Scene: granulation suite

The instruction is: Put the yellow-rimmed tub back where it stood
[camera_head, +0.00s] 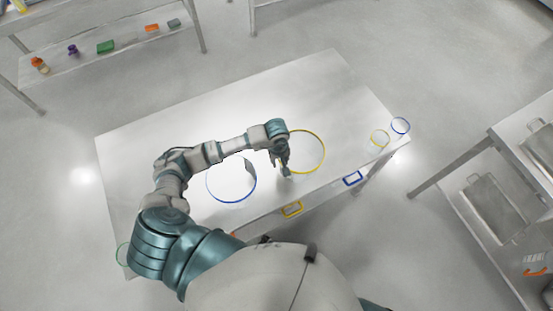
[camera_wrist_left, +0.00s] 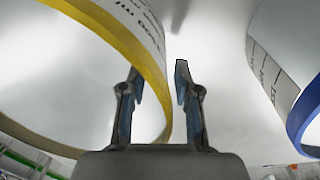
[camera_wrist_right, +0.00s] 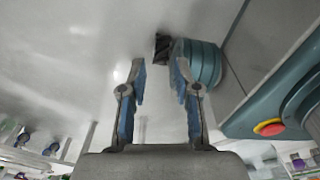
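The yellow-rimmed tub (camera_head: 324,156) is a large pale tub on the table, right of centre in the head view. Its yellow rim (camera_wrist_left: 125,37) curves large across the left wrist view, with printed text on the wall. My left gripper (camera_head: 285,168) is at the tub's left side. In the left wrist view its fingers (camera_wrist_left: 160,80) are apart, and the rim appears between them; I see no firm contact. A blue-rimmed tub (camera_head: 232,202) stands to the left, also at the right of the left wrist view (camera_wrist_left: 303,110). My right gripper (camera_wrist_right: 158,78) is open and empty.
The pale table (camera_head: 140,145) has free room at its back and left. Yellow (camera_head: 292,209) and blue (camera_head: 353,178) rectangular frames show along the front edge.

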